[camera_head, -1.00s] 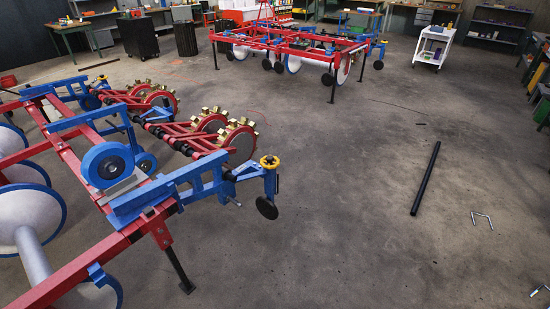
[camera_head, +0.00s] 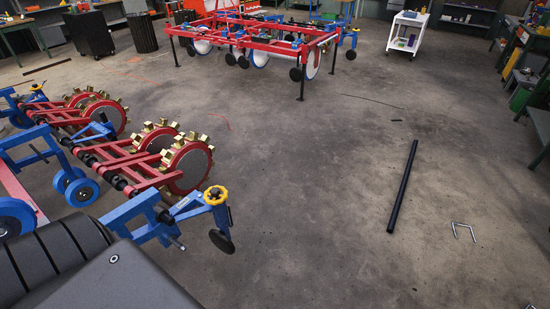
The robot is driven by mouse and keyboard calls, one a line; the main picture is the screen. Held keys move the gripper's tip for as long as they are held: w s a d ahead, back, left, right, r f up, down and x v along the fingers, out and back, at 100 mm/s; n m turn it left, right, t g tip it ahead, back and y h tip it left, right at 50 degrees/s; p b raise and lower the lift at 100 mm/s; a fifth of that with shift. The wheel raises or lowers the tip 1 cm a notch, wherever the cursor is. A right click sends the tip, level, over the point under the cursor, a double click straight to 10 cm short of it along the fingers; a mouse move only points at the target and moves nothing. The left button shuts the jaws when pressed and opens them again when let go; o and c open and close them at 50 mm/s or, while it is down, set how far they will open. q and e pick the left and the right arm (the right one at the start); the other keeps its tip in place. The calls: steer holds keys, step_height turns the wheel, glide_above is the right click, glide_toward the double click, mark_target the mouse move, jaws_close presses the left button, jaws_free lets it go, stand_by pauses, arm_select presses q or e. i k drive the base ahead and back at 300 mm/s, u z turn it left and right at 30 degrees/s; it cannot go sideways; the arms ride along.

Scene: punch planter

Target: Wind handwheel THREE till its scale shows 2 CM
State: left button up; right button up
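A yellow handwheel (camera_head: 215,195) sits on top of a blue post with a dark disc foot, at the near right end of the red and blue planter (camera_head: 110,165). A second, smaller yellow handwheel (camera_head: 37,87) shows at the planter's far left end. I cannot read any number or scale on either, so I cannot tell which is THREE. Neither of my grippers is in view. A dark part of my own body covers the lower left and hides some of the near planter frame.
A long black bar (camera_head: 402,187) and a bent metal rod (camera_head: 463,231) lie on the floor at right. A second red planter frame (camera_head: 255,38) stands at the back, with a white cart (camera_head: 407,33) to its right. The middle floor is clear.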

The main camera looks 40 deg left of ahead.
mark_target(214, 191)
steer(key=z, duration=0.15)
steer(key=i, duration=1.55)
steer(key=u, duration=0.85)
steer(key=i, duration=0.9)
steer(key=u, duration=1)
